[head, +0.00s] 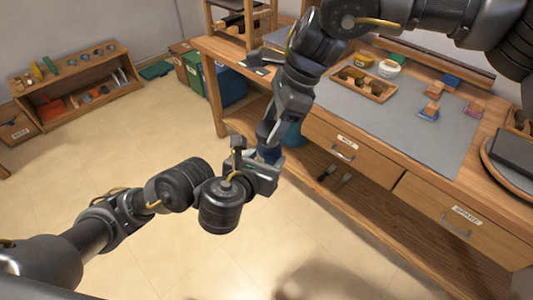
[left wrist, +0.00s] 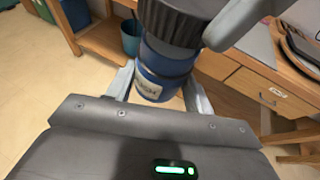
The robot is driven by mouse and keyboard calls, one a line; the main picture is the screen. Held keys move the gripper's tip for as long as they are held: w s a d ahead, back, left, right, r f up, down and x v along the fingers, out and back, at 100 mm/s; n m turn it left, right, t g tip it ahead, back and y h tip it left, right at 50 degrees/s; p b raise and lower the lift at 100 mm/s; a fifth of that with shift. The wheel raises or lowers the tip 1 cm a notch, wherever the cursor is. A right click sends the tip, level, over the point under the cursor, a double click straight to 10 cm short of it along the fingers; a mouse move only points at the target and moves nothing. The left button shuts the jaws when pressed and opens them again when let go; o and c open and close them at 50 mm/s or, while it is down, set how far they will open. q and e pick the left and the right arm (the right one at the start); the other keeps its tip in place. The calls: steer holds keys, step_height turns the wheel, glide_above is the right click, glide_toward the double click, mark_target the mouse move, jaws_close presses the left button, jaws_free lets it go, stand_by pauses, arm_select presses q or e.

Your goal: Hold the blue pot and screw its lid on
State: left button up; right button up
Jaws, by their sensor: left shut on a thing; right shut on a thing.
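The blue pot (left wrist: 163,66) with a pale label is between the two fingers of my left gripper (left wrist: 158,90) in the left wrist view. A small part of the pot (head: 268,153) shows in the head view, where my left gripper (head: 262,172) is just below it. A black ribbed lid (left wrist: 172,22) is at the top of the pot. I cannot tell how tightly it sits. My right gripper (head: 270,132) comes down from above, shut on the lid. One grey finger of it shows beside the lid in the left wrist view.
A wooden workbench (head: 395,182) with drawers stands at the right, close behind my grippers. Its grey mat (head: 400,118) holds a wooden tray (head: 363,84) and several coloured blocks. A teal bin (left wrist: 130,40) is under the bench. A low shelf (head: 80,85) stands far left. The floor between is clear.

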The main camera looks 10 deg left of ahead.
mark_target(269, 151)
stand_by(0.4)
steer(key=shift+f, duration=0.9)
steer(key=shift+f, duration=0.55)
steer(key=m, duration=0.2)
steer(key=m+t, duration=0.1)
steer(key=m, duration=0.1)
steer(key=m+t, duration=0.1)
steer(key=m, duration=0.1)
steer(key=shift+s, duration=0.3)
steer(key=m+t, duration=0.1)
steer(key=m, duration=0.3)
steer(key=shift+s+a+t+h, duration=0.1)
steer(key=shift+t+h, duration=0.2)
steer(key=shift+t, duration=0.1)
steer(key=m+t+h, duration=0.1)
steer(key=m, duration=0.2)
steer(key=shift+a+m, duration=0.1)
steer(key=shift+m, duration=0.2)
steer(key=o, duration=0.9)
steer(key=shift+o, duration=0.2)
